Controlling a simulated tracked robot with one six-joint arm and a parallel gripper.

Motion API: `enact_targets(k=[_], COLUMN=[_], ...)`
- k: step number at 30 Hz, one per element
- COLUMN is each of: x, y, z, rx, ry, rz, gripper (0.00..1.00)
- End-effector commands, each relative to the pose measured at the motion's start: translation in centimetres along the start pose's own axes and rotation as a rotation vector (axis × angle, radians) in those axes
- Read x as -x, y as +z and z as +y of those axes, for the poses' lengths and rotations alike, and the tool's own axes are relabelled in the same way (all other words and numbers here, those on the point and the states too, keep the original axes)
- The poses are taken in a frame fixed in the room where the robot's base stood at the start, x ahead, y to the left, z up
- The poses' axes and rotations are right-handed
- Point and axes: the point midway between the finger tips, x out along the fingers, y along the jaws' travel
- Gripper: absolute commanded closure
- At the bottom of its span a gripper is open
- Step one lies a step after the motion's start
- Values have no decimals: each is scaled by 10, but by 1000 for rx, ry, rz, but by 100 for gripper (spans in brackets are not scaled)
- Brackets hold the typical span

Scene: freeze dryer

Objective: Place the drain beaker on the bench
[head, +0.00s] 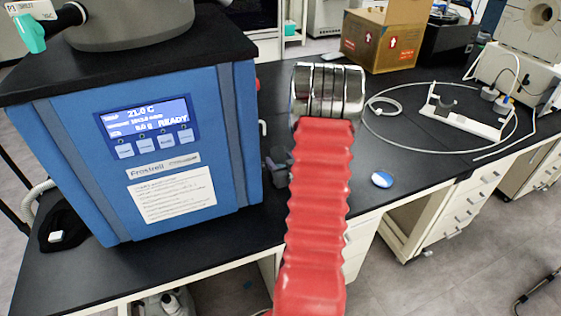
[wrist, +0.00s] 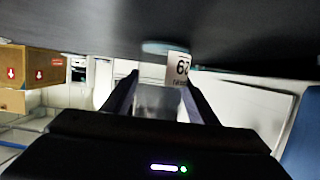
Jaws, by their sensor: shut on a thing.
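In the wrist view the two dark fingers of my gripper (wrist: 160,85) are closed around a clear, pale thing, which looks like the drain beaker (wrist: 158,102). A white tag with dark print (wrist: 178,70) shows at the right fingertip. I cannot tell whether the beaker touches a surface. In the head view my arm hides the gripper and the beaker. The black bench (head: 225,232) runs from under the freeze dryer to the back right. A dark surface (wrist: 80,20) fills the top of the wrist view.
The blue freeze dryer (head: 80,150) stands at the left. Grey parts (head: 276,167) sit beside it, partly behind my arm. A small blue-and-white disc (head: 382,179) lies on the bench. A cardboard box (head: 365,45) and a tubing loop (head: 385,140) are farther back.

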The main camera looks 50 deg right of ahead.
Motion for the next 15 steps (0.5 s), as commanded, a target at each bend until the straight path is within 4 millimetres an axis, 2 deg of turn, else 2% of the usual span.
enact_targets(k=[12,13,15], x=[-1,-1,-1], y=[4,4,4], z=[0,0,0], rx=[0,0,0], ry=[0,0,0], rz=[1,1,1], gripper=[76,47,42])
